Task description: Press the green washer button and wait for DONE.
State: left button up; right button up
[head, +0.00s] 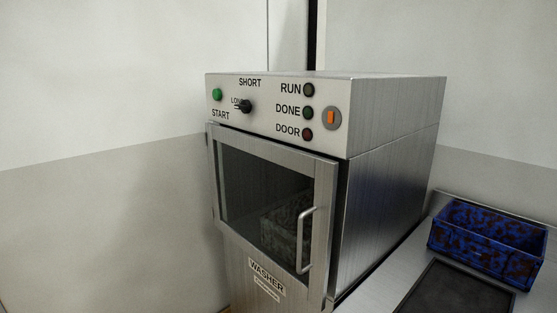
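The washer (390,190) is a steel cabinet in the middle of the head view, with a control panel on top of its front. The green START button (217,94) is at the panel's left end. The DONE lamp (308,113) looks dark green, between the dark RUN lamp (309,90) and the dark red DOOR lamp (306,134). The glass door (262,190) appears slightly ajar at its right edge, though I cannot be sure. A dark speckled container shows dimly behind the glass. Neither of my grippers is in view.
A black selector knob (246,106) is right of START, and an orange switch (331,118) is at the panel's right end. A door handle (306,240) sticks out. A blue and brown crate (488,236) stands on the right counter behind a dark mat (455,292).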

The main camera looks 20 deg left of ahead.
aim_at(217, 93)
jog(key=i+j+u, duration=0.2)
jog(key=u, duration=0.15)
jog(key=i+j+u, duration=0.5)
jog(key=j+u, duration=0.2)
